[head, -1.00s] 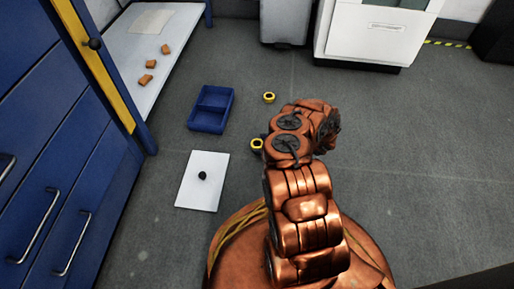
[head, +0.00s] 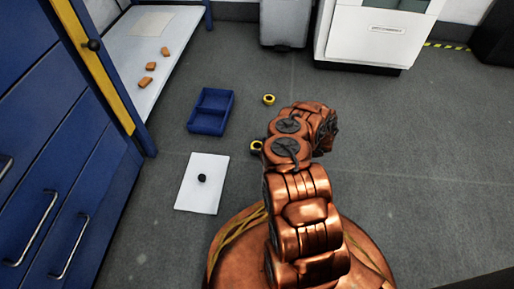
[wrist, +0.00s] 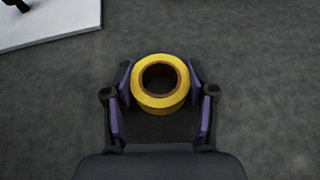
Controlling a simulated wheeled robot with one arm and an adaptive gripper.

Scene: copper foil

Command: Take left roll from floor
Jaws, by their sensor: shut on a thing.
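The left roll, a yellow ring with a brown core, shows in the wrist view (wrist: 160,103) between the two fingers of my gripper (wrist: 160,78). The fingers press on its left and right sides. In the head view the same roll (head: 256,146) sits at the left edge of my arm, partly hidden by it. I cannot tell whether it is clear of the floor. A second yellow roll (head: 268,99) lies on the floor farther back.
A blue two-part tray (head: 211,111) stands on the floor left of the rolls. A white sheet (head: 200,200) with a small dark object (head: 202,178) lies nearer. Blue drawers (head: 60,200) stand at the left. Grey floor (head: 420,150) at the right is clear.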

